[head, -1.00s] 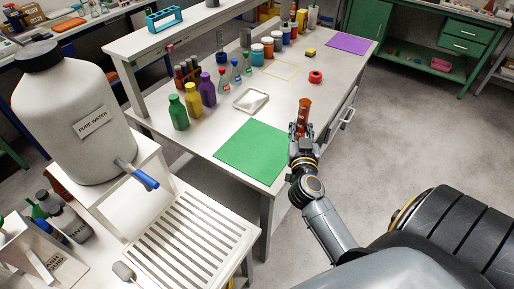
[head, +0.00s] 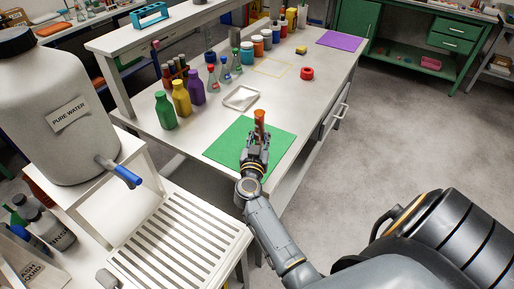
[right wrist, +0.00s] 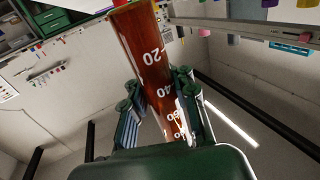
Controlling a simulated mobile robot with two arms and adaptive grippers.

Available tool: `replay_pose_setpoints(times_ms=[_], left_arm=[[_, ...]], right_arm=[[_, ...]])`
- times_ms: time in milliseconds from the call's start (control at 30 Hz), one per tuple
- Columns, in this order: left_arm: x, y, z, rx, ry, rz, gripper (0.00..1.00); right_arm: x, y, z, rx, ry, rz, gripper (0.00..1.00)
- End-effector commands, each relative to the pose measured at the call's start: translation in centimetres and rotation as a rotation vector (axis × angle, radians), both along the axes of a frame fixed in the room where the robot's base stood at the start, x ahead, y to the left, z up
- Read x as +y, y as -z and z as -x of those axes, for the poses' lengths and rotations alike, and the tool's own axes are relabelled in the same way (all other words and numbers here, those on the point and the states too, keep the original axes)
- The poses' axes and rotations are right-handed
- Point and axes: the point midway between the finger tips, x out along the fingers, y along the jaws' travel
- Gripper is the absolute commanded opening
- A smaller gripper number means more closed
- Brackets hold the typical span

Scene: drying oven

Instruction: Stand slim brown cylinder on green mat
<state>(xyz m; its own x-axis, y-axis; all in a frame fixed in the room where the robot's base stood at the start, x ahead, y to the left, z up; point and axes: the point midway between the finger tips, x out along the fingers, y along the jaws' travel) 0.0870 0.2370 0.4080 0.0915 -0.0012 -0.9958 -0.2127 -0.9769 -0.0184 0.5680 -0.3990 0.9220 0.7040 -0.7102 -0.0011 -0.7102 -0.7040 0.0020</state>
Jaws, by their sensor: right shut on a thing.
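The slim brown cylinder (head: 260,121) is upright in my right gripper (head: 256,143), which is shut on its lower part. In the right wrist view the brown cylinder (right wrist: 146,62) shows white graduation marks and stands between the fingers of the right gripper (right wrist: 160,108). The green mat (head: 226,142) lies flat on the white table. In the head view the gripper and cylinder overlap the right part of the mat. I cannot tell whether the cylinder's base touches it; the gripper hides the base. My left gripper is not in view.
Green, yellow and purple bottles (head: 181,98) stand left of the mat, with small flasks behind. A white tray (head: 240,97) lies just beyond the mat. The mat's left part is clear.

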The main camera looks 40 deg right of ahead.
Motion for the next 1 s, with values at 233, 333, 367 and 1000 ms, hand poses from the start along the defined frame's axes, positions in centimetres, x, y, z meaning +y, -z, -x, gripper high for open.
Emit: replay_pose_setpoints(times_ms=[233, 333, 367, 1000], left_arm=[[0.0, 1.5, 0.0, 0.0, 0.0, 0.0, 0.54], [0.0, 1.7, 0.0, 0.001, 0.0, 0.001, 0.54], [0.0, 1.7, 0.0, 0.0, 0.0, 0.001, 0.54], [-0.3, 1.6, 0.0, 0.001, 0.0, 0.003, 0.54]], right_arm=[[0.6, 3.1, -0.6, 0.001, 0.001, 0.003, 0.0], [0.6, 3.9, -0.7, 0.0, -0.001, 0.003, 0.0], [0.6, 4.0, -0.6, -0.001, 0.0, 0.002, 0.0], [0.6, 4.3, -0.6, -0.001, 0.001, 0.0, 0.5]])
